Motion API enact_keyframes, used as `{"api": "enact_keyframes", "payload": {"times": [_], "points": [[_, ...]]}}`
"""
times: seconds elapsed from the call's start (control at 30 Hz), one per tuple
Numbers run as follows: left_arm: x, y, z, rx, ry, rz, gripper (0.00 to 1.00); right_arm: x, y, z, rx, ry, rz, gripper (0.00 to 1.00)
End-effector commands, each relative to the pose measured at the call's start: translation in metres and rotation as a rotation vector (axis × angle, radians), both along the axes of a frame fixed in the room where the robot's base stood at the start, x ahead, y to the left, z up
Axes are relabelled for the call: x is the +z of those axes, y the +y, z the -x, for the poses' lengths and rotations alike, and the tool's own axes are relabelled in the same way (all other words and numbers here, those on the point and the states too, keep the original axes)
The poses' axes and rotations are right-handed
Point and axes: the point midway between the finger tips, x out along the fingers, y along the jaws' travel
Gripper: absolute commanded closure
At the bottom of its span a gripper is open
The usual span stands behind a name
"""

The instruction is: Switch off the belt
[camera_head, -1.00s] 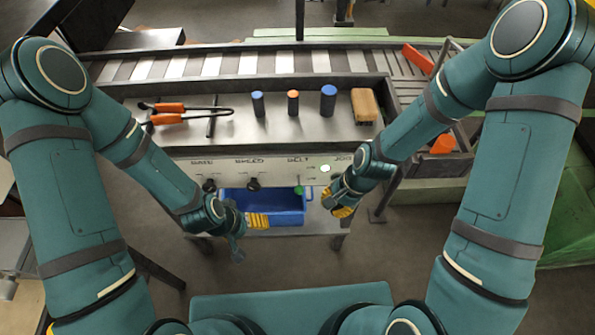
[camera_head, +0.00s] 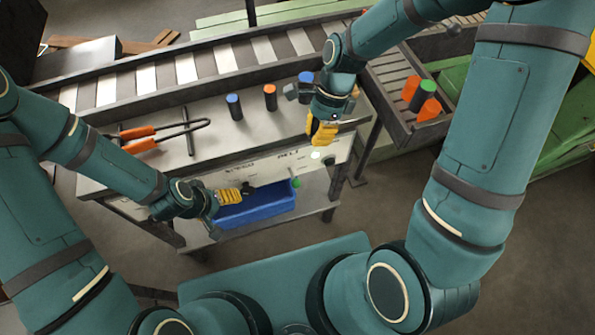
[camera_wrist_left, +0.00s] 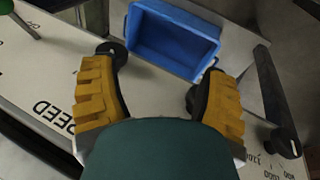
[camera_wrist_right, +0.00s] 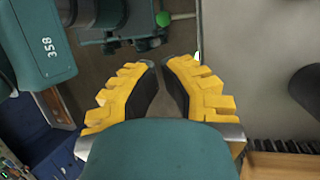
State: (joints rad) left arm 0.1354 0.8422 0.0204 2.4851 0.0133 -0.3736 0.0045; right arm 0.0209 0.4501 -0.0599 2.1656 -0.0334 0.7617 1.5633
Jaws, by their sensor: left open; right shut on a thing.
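The front panel (camera_head: 262,168) carries upside-down lettering, black knobs and a lit pale green lamp (camera_head: 315,155). The belt switch is a lever with a green ball (camera_head: 295,183) below the BELT lettering; it also shows in the right wrist view (camera_wrist_right: 162,18). My right gripper (camera_head: 320,138) is at the panel's top edge, above and apart from the lever. Its fingertips (camera_wrist_right: 161,67) are nearly together; what they hold cannot be made out. My left gripper (camera_head: 240,193) is open before the panel near a black knob (camera_head: 249,188); the SPEED lettering (camera_wrist_left: 54,117) is close beside it.
The slatted belt (camera_head: 205,63) runs behind the tabletop. Tongs (camera_head: 150,137) and several coloured cylinders (camera_head: 234,106) stand or lie on the table. A blue bin (camera_head: 258,209) sits on the shelf below. Orange and green cylinders (camera_head: 421,98) are in the right-hand tray.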

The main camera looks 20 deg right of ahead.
Motion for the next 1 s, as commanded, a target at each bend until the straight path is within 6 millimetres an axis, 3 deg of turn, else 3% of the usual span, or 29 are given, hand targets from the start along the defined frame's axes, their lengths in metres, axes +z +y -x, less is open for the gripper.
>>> {"api": "enact_keyframes", "payload": {"times": [0.47, 1.0], "points": [[-0.002, 0.0, 0.0, 0.0, 0.0, 0.0, 0.26, -0.007, 0.002, 0.002, -0.003, 0.003, 0.001, 1.0], [-0.018, -0.001, 0.0, 0.0, 0.002, -0.003, 0.26, -0.098, 0.032, 0.026, -0.001, 0.006, 0.0, 1.0]]}}
